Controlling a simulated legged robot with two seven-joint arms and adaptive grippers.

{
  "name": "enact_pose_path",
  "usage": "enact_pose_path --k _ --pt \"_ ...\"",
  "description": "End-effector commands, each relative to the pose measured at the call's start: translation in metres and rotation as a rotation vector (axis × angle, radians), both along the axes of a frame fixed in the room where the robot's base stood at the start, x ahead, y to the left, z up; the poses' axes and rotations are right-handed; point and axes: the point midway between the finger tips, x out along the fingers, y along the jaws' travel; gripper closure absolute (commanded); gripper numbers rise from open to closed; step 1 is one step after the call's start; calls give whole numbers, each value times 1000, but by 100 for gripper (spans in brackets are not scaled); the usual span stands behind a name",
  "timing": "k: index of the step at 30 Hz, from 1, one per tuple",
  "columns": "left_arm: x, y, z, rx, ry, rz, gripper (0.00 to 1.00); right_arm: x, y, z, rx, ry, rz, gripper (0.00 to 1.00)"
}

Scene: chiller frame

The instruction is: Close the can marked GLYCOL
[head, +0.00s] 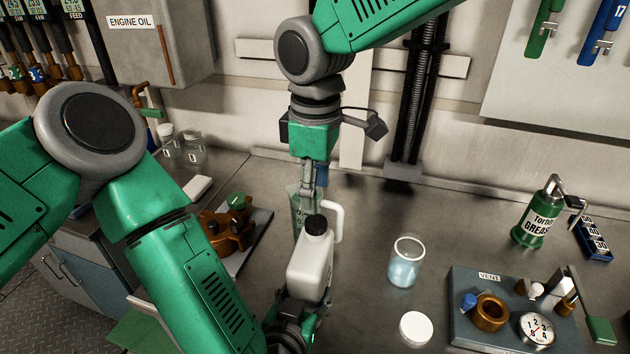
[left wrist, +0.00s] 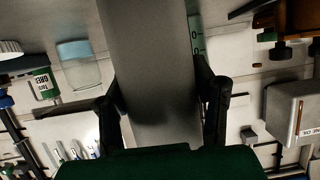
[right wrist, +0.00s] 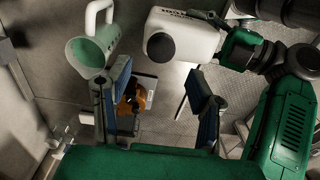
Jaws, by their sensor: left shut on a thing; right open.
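A white can (head: 310,270) with a black cap (head: 315,225) on top stands out in the middle of the head view. My right gripper (head: 309,183) points down just behind the can. In the right wrist view its fingers are apart with nothing between them, and the can (right wrist: 190,38) with its black cap (right wrist: 161,46) is beyond the fingertips. I cannot tell how tightly the cap sits.
A greenish jug (right wrist: 88,52) with a white handle stands close behind the can. To the right are a glass of pale blue liquid (head: 405,265), a white lid (head: 416,329), a VENT board (head: 470,280) and a green grease can (head: 538,222). Orange valve parts (head: 226,228) lie left.

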Motion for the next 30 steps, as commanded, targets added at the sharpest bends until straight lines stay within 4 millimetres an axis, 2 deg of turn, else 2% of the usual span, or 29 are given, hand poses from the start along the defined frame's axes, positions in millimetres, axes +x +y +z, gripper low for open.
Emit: enact_pose_path --k 6,12,17,24,25,27,29,30 --pt "0 0 -1 1 1 0 100 -1 0 -37 -2 4 1 52" --pt "0 0 -1 1 1 0 100 -1 0 -60 -1 1 -1 52" --pt "0 0 0 1 1 0 100 0 0 -67 0 1 -1 52" --pt "0 0 0 2 0 -1 100 0 0 -68 0 0 -1 52" --pt "0 0 0 2 0 -1 100 -1 0 -68 0 0 -1 55" --pt "0 0 0 2 0 -1 100 -1 0 -68 0 0 -1 80" --pt "0 0 0 2 0 -1 100 0 0 -68 0 0 -1 100" --pt "0 0 0 2 0 -1 100 0 0 -68 0 0 -1 100"
